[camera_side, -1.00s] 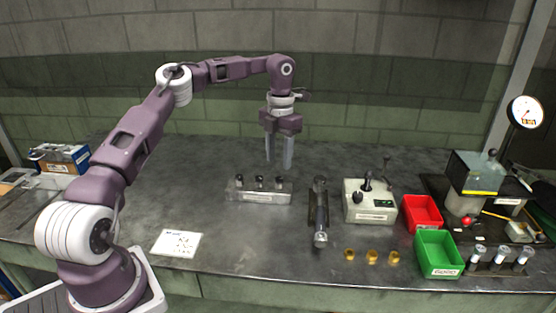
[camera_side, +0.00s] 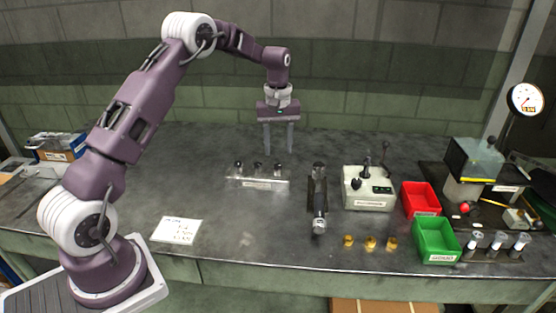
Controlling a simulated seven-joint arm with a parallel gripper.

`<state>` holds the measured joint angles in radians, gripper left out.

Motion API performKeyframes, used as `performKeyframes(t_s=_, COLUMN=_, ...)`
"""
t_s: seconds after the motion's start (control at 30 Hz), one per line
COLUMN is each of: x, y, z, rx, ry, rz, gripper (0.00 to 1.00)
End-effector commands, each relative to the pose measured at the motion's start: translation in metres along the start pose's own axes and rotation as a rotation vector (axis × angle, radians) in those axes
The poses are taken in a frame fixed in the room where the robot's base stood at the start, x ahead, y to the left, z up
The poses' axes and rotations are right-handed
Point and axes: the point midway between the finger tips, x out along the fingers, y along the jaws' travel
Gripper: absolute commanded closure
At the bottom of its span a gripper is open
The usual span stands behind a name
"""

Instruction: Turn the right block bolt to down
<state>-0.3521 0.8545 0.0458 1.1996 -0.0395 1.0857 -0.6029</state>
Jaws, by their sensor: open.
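The bolt block (camera_side: 258,182) is a low pale bar on the bench, with several dark-headed bolts in a row along it. The right block bolt (camera_side: 279,169) stands at the block's right end. Its exact turned position is too small to tell. My gripper (camera_side: 279,150) points straight down with its two fingers apart and nothing between them. In the picture its fingertips are just above the right bolt, apart from it. How far behind or above the bolt they are cannot be told from this view.
A dark cylindrical tool (camera_side: 319,200) lies right of the block. A control box with levers (camera_side: 369,197), a red bin (camera_side: 420,199), a green bin (camera_side: 436,241) and several brass pieces (camera_side: 370,243) are further right. A white card (camera_side: 176,231) lies front left. The bench between is clear.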

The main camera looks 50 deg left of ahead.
Motion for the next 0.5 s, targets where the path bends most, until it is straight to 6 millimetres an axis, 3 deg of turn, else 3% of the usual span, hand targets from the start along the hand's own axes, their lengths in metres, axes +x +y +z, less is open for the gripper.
performKeyframes(t_s=0.2, x=0.04, y=-0.001, z=0.001, rx=0.003, ry=-0.004, rz=-0.003, gripper=0.56)
performKeyframes(t_s=0.5, x=0.05, y=0.0, z=0.001, rx=0.006, ry=-0.002, rz=-0.001, gripper=0.56)
